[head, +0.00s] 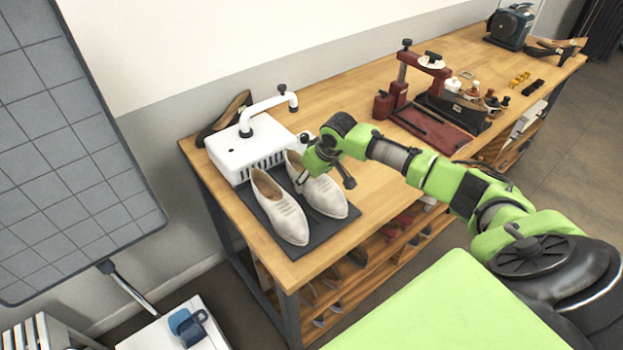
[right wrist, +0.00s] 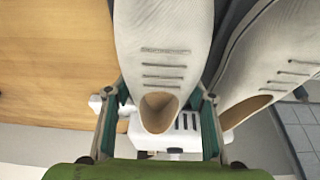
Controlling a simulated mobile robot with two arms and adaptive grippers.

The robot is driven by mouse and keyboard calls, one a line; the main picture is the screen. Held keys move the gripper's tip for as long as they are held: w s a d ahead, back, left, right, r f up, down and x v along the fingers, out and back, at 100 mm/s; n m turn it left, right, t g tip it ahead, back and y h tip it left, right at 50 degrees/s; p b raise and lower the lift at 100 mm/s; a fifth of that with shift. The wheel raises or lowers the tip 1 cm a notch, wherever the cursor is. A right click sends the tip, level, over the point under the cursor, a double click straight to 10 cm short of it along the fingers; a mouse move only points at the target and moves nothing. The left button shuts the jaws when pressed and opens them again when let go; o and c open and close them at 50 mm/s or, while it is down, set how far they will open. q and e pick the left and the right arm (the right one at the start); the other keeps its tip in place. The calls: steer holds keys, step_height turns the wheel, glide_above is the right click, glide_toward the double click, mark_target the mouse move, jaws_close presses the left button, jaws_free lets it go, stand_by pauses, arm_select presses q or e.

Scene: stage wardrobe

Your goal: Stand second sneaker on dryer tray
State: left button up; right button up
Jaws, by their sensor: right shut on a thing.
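Two off-white sneakers stand side by side, soles down, on the dark dryer tray (head: 320,234) in front of the white dryer (head: 238,158). The first sneaker (head: 280,208) is on the left. My right gripper (head: 304,180) is shut on the heel part of the second sneaker (head: 326,196), on the right. In the right wrist view the fingers flank the second sneaker (right wrist: 165,35), and the first sneaker (right wrist: 268,55) is close beside it. The gripper hides part of its heel. Whether its sole fully touches the tray I cannot tell. My left gripper is not in view.
A bent white pipe (head: 268,106) rises from the dryer. A dark brown shoe (head: 224,118) lies behind it. A red press (head: 425,75) and small bottles stand farther right on the wooden bench (head: 365,185). Shoes fill the shelf below. Bench right of the tray is clear.

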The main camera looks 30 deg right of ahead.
steer(key=shift+f, duration=0.3)
steer(key=o, duration=1.2)
steer(key=shift+o, duration=0.2)
steer(key=v, duration=1.2)
